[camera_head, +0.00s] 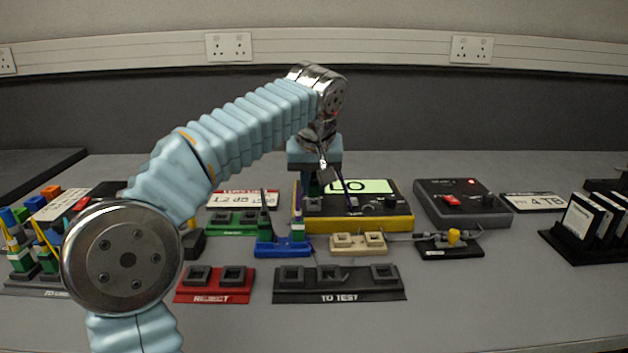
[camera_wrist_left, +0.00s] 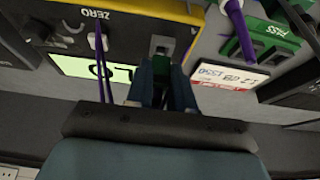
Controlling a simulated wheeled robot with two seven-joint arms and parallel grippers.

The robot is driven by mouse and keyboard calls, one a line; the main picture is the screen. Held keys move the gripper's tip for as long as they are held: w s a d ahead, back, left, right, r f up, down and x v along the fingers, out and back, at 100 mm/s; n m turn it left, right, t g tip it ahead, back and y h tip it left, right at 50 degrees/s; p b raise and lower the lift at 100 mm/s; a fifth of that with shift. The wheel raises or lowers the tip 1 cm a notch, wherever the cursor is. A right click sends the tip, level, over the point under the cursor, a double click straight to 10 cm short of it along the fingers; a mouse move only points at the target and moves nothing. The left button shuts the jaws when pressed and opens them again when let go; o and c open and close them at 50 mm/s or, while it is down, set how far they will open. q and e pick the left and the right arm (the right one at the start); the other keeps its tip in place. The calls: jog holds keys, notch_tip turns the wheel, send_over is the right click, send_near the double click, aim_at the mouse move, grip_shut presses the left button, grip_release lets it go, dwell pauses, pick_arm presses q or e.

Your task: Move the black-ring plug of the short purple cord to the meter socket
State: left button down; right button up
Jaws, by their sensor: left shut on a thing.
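My left gripper (camera_head: 315,186) points down over the left end of the yellow-and-black meter (camera_head: 405,222). In the left wrist view the gripper (camera_wrist_left: 165,83) is shut on a dark green plug body (camera_wrist_left: 175,76), right by the meter's grey socket (camera_wrist_left: 160,46). I cannot tell whether the plug touches the socket, and its ring is hidden. A purple cord (camera_head: 344,184) slants down from beside the gripper towards the meter's middle; it also shows in the left wrist view (camera_wrist_left: 103,70). Another purple-topped plug (camera_head: 298,217) stands upright in the blue dock (camera_head: 270,251). My right gripper is not in view.
The green dock (camera_head: 220,231), beige dock (camera_head: 345,250), red REJECT dock (camera_head: 213,297) and black TO TEST dock (camera_head: 340,297) lie in front. A grey box (camera_head: 490,217) with a red button stands right of the meter.

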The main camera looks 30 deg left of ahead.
pick_arm(q)
jog(key=shift+f, duration=0.4)
dwell(0.7)
jog(key=shift+f, duration=0.4)
jog(key=c, duration=0.9)
grip_release()
jog(key=shift+r, duration=0.1)
notch_tip(320, 180, up, 3)
jog(key=shift+f+p, duration=0.1)
jog(key=shift+p, duration=1)
jog(key=shift+r, duration=1.05)
